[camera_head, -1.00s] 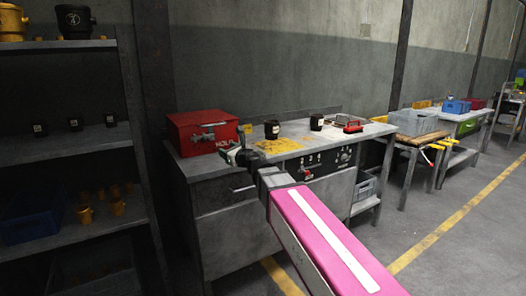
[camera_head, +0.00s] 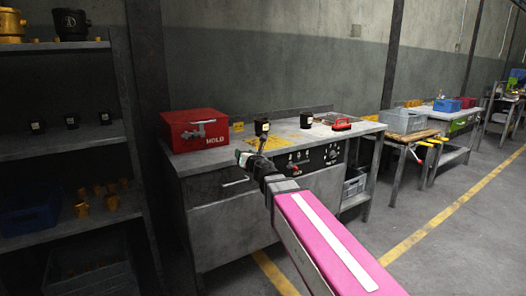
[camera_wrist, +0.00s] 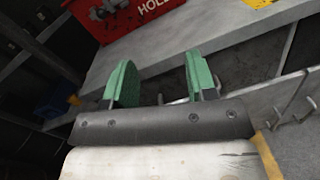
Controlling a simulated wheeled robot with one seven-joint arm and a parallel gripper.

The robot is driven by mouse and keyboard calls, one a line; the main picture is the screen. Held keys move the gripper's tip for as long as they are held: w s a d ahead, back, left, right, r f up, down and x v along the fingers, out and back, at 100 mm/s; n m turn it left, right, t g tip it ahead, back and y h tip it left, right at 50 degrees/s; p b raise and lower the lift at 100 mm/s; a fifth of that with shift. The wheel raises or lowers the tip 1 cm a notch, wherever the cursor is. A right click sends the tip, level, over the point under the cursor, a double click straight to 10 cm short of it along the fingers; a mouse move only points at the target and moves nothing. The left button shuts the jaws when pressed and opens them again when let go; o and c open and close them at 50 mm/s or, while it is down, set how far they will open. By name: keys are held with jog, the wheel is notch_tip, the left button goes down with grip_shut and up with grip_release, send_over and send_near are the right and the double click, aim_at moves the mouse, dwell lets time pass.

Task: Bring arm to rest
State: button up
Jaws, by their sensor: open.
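My gripper (camera_head: 245,158) is at the end of my pink arm, in front of the grey workbench (camera_head: 215,158) and near its front edge. In the wrist view my gripper (camera_wrist: 160,85) shows two green fingers standing apart with nothing between them. The bench front and part of its top lie beyond the fingers. The gripper holds nothing and appears clear of the bench, though the exact gap cannot be told.
A red box marked HOLD (camera_head: 196,131) stands on the bench's left end. A dark shelf (camera_head: 70,143) stands at left. A blue bin (camera_head: 447,105) is farther right. Open floor (camera_head: 460,245) lies at right.

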jog(key=s+d+f+m+g+h, duration=0.25)
jog(key=d+f+m+h, duration=0.35)
jog(key=d+f+m, duration=0.5)
jog(key=s+d+f+m+g+h, duration=0.1)
jog(key=d+f+m+g+h, duration=0.2)
jog(key=d+f+m+h, duration=0.55)
jog(key=s+d+f+m+g+y, duration=0.3)
jog(key=s+f+m+g, duration=0.2)
jog(key=s+f+m, duration=0.3)
jog(key=s+d+f+m+g+y, duration=0.3)
jog(key=s+f+m, duration=0.4)
jog(key=s+m, duration=0.3)
jog(key=shift+d+f+m+g, duration=0.45)
jog(key=shift+d+g, duration=0.1)
jog(key=shift+g, duration=0.8)
